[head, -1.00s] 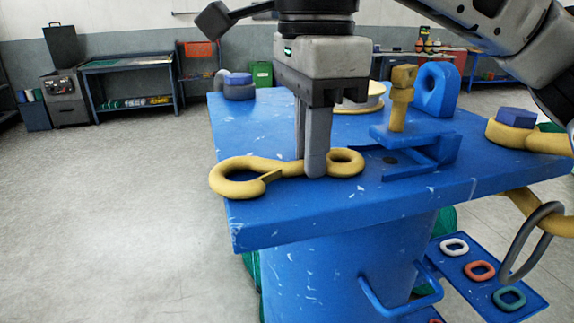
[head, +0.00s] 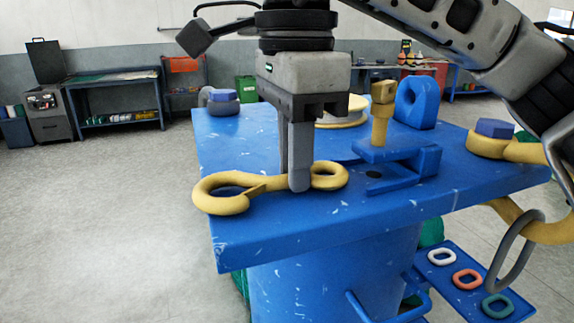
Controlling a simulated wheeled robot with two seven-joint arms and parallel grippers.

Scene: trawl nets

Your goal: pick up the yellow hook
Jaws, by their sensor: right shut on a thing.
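The yellow hook (head: 222,202) lies flat on the blue table (head: 330,224) near its front left edge. Its open hook end points left and its ring eye (head: 329,174) is on the right. My right gripper (head: 299,182) points straight down over the hook's shank and is shut on it. The fingers hide part of the shank between bend and eye. The hook still appears to be at table level; I cannot tell whether it is clear of the surface. My left gripper is out of view.
Right of the hook stands a blue bracket (head: 408,160) with a yellow bolt (head: 381,112). A blue eye block (head: 416,98) and a yellow spool (head: 345,112) stand behind. A yellow link with a blue nut (head: 494,129) sits at the right edge.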

